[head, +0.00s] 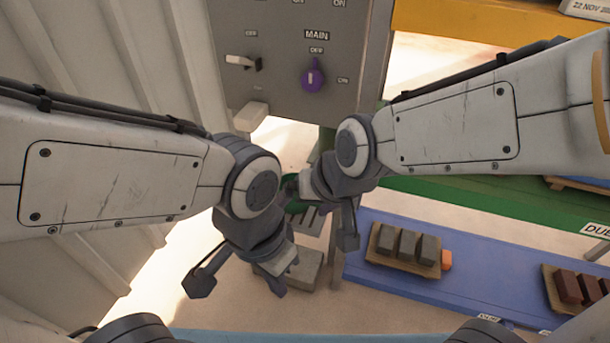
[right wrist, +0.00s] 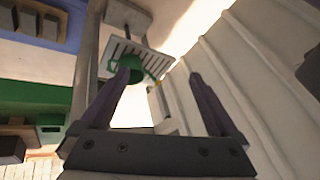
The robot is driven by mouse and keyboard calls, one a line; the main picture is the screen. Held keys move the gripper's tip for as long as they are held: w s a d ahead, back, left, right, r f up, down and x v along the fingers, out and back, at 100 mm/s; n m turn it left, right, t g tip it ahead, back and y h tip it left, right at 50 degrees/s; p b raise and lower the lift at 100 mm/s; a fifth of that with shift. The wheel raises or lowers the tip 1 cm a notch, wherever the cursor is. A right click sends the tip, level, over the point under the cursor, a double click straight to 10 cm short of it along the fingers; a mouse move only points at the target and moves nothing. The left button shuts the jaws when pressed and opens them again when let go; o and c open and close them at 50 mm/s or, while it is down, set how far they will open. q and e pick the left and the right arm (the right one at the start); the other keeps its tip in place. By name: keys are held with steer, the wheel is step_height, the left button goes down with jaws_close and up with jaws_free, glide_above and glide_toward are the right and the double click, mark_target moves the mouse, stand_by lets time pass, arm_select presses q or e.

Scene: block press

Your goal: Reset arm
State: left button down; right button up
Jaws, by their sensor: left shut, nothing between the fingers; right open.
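My left gripper (head: 275,280) is the lower one in the head view. It is shut and empty, pointing down above the pale floor beside a grey block-like part (head: 305,270). My right gripper (head: 291,188) points left, and its fingers are mostly hidden in the head view. In the right wrist view it is open (right wrist: 162,80), with nothing held between its two dark fingers. One finger overlaps a green rounded part (right wrist: 132,70) in front of a grey slatted plate (right wrist: 135,52); I cannot tell whether they touch.
A grey control panel (head: 285,75) with a purple MAIN knob (head: 313,78) and a white switch (head: 240,62) stands behind. A ribbed pale wall (head: 100,245) is at left.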

steer(key=w+d+f+m+g+h, duration=0.15)
steer(key=d+f, duration=0.25)
steer(key=d, duration=0.6)
steer(key=d+f+h, duration=0.3)
steer(key=d+f, duration=0.1)
steer(key=d, duration=0.6)
steer(key=s+a+r+n+g+y, duration=0.1)
steer(key=s+a+r+n, duration=0.2)
steer(key=s+a, duration=0.4)
steer(key=s+a+r+n+g+y, duration=0.1)
steer(key=s+a+r+n+g, duration=0.1)
steer(key=s+a+n, duration=0.35)
step_height(320, 180, up, 17)
steer(key=s+a+m+p, duration=0.1)
steer(key=p, duration=1.5)
steer(key=shift+s+a+p, duration=0.3)
steer(key=shift+a+p, duration=0.05)
